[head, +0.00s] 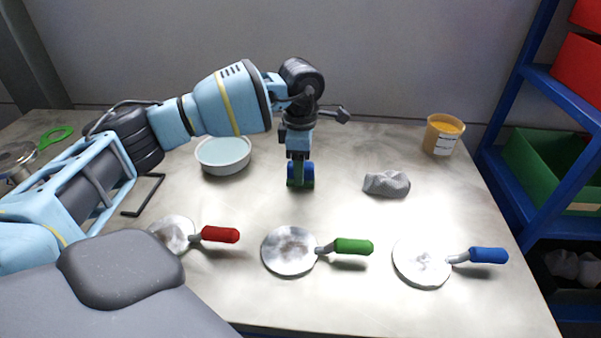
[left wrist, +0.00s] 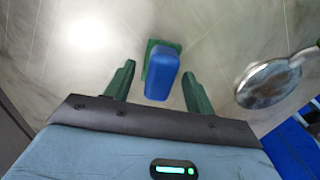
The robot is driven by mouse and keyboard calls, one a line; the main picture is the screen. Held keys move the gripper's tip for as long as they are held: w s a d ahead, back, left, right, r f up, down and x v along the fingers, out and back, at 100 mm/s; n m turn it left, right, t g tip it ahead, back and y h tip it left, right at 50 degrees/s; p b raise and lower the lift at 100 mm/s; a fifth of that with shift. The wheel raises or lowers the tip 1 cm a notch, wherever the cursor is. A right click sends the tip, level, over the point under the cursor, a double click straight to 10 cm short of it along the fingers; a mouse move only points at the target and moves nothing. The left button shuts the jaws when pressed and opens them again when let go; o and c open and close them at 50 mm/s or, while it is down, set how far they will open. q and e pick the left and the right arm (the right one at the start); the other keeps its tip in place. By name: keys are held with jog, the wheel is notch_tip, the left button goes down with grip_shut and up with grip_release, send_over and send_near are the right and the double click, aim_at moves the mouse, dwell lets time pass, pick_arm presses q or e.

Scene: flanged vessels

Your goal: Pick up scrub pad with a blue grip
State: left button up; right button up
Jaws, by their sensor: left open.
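The scrub pad (head: 307,183) is a small green pad with a blue grip on top, standing on the table in the middle of the head view. My left gripper (head: 299,160) points down right over it and hides part of it. In the left wrist view the blue grip (left wrist: 162,86) lies between the two open green fingers of my left gripper (left wrist: 158,72), with a gap visible on each side. The green pad (left wrist: 153,47) shows behind the grip. I cannot tell exactly how far down the fingers reach along the grip. My right gripper is not in view.
Round plates with red (head: 220,234), green (head: 353,246) and blue (head: 488,255) handles lie along the front. A white bowl (head: 223,155) stands left of the pad, a crumpled grey cloth (head: 387,184) right. An orange-filled tub (head: 442,135) stands at back right, beside a blue rack (head: 535,150).

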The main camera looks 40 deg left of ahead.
pick_arm(q)
jog(key=shift+f, duration=0.35)
jog(key=shift+c, duration=0.2)
jog(key=c, duration=1)
jog(key=shift+r, duration=0.15)
jog(key=shift+r, duration=0.55)
notch_tip(320, 180, up, 2)
jog(key=shift+r, duration=0.25)
jog(key=s+d, duration=0.2)
jog(key=s, duration=0.2)
jog(key=s+d, duration=0.3)
jog(key=s, duration=0.2)
jog(key=s+d+r, duration=0.1)
jog(key=s+d, duration=0.1)
jog(key=s, duration=0.3)
jog(key=shift+d+b, duration=0.4)
